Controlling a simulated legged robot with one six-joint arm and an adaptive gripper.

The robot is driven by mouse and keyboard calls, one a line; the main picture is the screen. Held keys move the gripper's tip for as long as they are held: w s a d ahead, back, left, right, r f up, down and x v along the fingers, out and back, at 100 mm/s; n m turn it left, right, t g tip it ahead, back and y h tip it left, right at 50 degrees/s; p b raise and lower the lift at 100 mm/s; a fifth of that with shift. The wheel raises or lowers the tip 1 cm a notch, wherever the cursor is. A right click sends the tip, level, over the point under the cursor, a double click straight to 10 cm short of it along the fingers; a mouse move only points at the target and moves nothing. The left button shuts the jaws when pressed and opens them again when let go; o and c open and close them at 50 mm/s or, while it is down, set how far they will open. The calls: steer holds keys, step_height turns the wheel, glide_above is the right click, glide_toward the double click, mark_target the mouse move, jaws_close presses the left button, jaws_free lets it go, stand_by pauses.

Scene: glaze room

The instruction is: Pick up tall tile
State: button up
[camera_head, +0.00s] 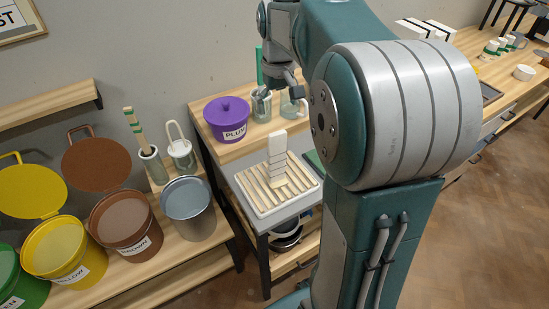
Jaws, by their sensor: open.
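A tall white tile (278,141) stands upright on a slatted rack (253,196) in the head view. It is the highest of several pale pieces lined up there, and the shorter ones (277,180) are in front of it and hide its lower part. My gripper (279,92) hangs from my arm above and behind the tile in the picture, apart from it. The gripper is open and holds nothing that I can see. Its fingers are small and overlap the jars behind, so their exact spread is hard to see.
A purple lidded bucket (227,122), a jar of tools (261,108) and a glass mug (289,108) stand behind the rack. Glaze buckets, including a brown one (143,250), and a metal pail (188,218) stand to the left. My arm hides the area right of the rack.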

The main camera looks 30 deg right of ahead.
mark_target(277, 133)
steer(key=f, duration=1)
steer(key=shift+s+a+f, duration=0.2)
steer(key=shift+s+f, duration=0.05)
steer(key=c, duration=1.3)
